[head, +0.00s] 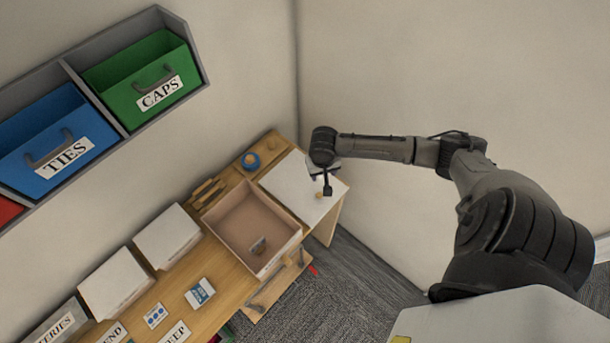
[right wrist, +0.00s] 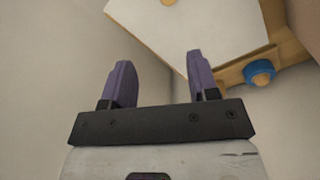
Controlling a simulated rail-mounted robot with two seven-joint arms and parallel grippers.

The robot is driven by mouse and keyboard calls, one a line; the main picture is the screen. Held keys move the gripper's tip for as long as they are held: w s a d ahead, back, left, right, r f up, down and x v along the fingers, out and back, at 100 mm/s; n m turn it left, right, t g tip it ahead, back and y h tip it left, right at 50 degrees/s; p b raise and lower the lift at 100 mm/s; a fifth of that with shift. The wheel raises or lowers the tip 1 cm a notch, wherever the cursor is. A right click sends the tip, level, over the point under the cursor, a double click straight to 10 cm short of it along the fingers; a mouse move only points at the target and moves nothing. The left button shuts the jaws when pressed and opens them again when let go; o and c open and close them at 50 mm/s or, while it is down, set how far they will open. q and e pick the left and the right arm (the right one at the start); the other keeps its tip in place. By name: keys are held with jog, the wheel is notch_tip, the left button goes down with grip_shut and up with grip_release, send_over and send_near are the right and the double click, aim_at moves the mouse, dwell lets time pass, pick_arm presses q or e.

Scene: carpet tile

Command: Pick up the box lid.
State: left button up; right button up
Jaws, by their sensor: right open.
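The box lid (head: 286,181) is a flat white panel lying at the right end of the wooden table. A small round wooden knob (head: 319,195) sits on it. In the right wrist view the lid (right wrist: 205,28) fills the top middle, with the knob (right wrist: 169,2) cut off at the top edge. My right gripper (head: 327,188) is over the lid's right part, close to the knob in the head view. Its purple fingers (right wrist: 160,82) are apart with nothing between them. My left gripper is not in view.
An open wooden box (head: 230,215) with a small item inside stands left of the lid. A blue tape roll (head: 250,160) lies behind, by the wall. White boxes (head: 167,236) stand further left. A wall is close on the right.

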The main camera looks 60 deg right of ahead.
aim_at(320, 194)
jog(key=f+m, duration=0.3)
jog(key=f, duration=0.1)
jog(key=f+m, duration=0.2)
jog(key=f, duration=0.3)
jog(key=a+f+m+y, duration=0.1)
jog(key=f+m, duration=0.2)
jog(key=f, duration=0.2)
jog(key=shift+s+m, duration=0.15)
jog(key=shift+m, duration=0.15)
dwell(0.3)
jog(key=c, duration=1)
